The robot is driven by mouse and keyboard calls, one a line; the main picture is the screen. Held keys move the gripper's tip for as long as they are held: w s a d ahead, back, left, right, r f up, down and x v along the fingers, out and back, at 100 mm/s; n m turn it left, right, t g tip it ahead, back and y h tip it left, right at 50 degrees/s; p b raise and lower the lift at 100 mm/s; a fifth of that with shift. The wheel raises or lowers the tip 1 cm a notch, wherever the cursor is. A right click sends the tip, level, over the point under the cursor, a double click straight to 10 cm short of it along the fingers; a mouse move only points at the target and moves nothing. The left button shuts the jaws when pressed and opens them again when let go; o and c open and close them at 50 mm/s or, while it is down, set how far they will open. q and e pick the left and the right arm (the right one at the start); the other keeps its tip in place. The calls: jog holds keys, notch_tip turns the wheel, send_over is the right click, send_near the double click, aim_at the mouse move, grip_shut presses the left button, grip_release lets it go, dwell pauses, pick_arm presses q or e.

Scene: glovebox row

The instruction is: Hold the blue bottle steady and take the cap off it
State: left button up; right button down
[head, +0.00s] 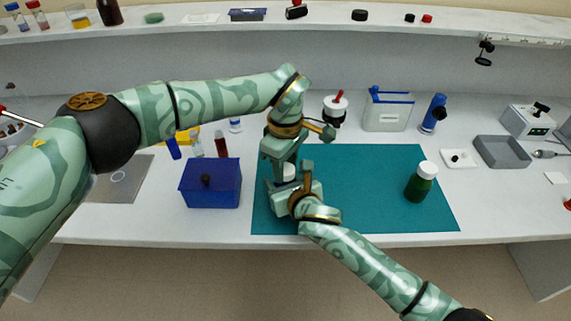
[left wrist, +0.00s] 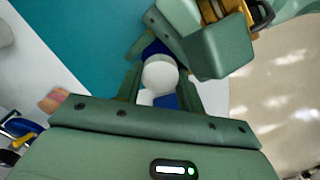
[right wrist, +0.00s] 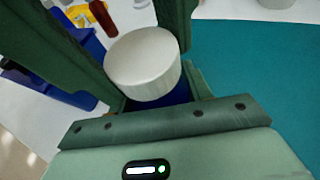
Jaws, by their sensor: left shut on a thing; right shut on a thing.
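The blue bottle stands on the teal mat (head: 340,206), mostly hidden by my grippers in the head view. Its blue body (left wrist: 166,101) shows below the round white cap (left wrist: 159,73) in the left wrist view. My left gripper (head: 279,176) comes from behind and is shut around the bottle's body. My right gripper (head: 297,188) comes from the front, higher up, and appears shut on the cap. In the right wrist view the white cap (right wrist: 143,63) sits between its fingers, with blue (right wrist: 177,94) just beneath. Whether the cap is loosened cannot be seen.
A green bottle with a white cap (head: 421,182) stands on the mat's right part. A blue box (head: 211,184) stands left of the mat. The mat's middle is clear.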

pick_arm(q)
jog(key=o, duration=1.1)
notch_tip(320, 180, up, 4)
jog(key=shift+r, duration=0.2)
jog(key=shift+c, duration=0.3)
notch_tip(320, 180, up, 3)
jog(key=shift+r+m, duration=0.15)
jog(key=shift+m, duration=0.95)
notch_tip(320, 180, down, 8)
jog(key=shift+r, duration=0.1)
jog(key=c, duration=1)
jog(key=o, duration=1.1)
jog(key=shift+c, duration=0.2)
